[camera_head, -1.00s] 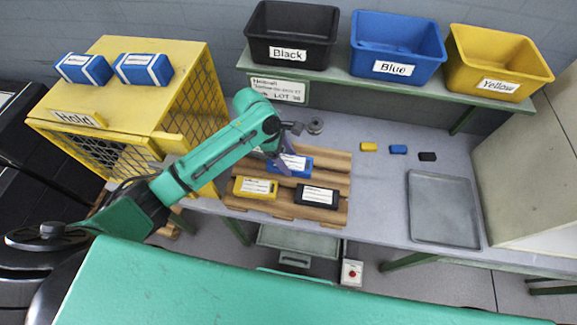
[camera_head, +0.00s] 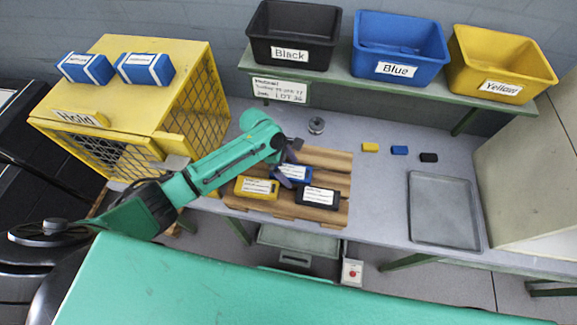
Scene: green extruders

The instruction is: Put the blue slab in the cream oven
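The blue slab (camera_head: 293,173), with a white label, is at the wooden pallet (camera_head: 330,160) on the grey table, just behind the yellow and black slabs. My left gripper (camera_head: 286,166) reaches it from behind and above, with its dark fingers against it, and seems shut on it. The fingers hide part of the slab, and I cannot tell whether it rests on the boards. The cream oven (camera_head: 540,165) is the big cream box at the right edge, cut off by the frame. Its opening does not show. My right gripper is out of view.
A yellow slab (camera_head: 256,188) and a black slab (camera_head: 318,197) lie at the pallet's front. A grey tray (camera_head: 443,238) lies before the oven. Small yellow, blue and black blocks (camera_head: 399,150) sit behind it. A yellow cage (camera_head: 135,100) stands left, bins (camera_head: 398,45) on a shelf behind.

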